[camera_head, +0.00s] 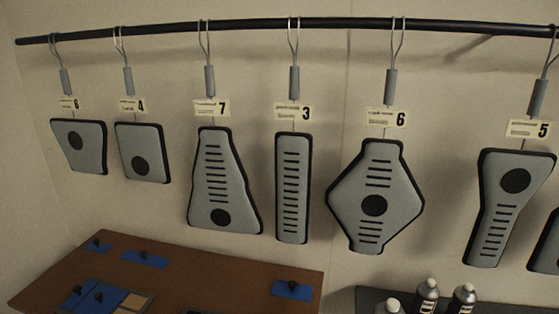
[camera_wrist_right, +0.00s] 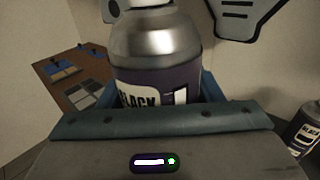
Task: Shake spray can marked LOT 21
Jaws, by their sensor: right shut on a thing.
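My right gripper (camera_wrist_right: 160,112) is shut on a spray can (camera_wrist_right: 158,50) in the right wrist view. The can has a silver shoulder, a pale cap cut off by the top edge, and a dark label with the word BLACK. The lower label is hidden behind the gripper, and I cannot read a lot number. In the head view several silver-topped spray cans (camera_head: 427,292) stand at the bottom edge on a dark surface, their lower parts cut off. Neither gripper shows in the head view.
A black rail (camera_head: 250,24) carries several hanging grey panels (camera_head: 292,190) with number tags. A brown table (camera_head: 220,277) with blue pieces (camera_head: 292,289) is at the lower left. Another BLACK can (camera_wrist_right: 305,128) stands at the right in the wrist view.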

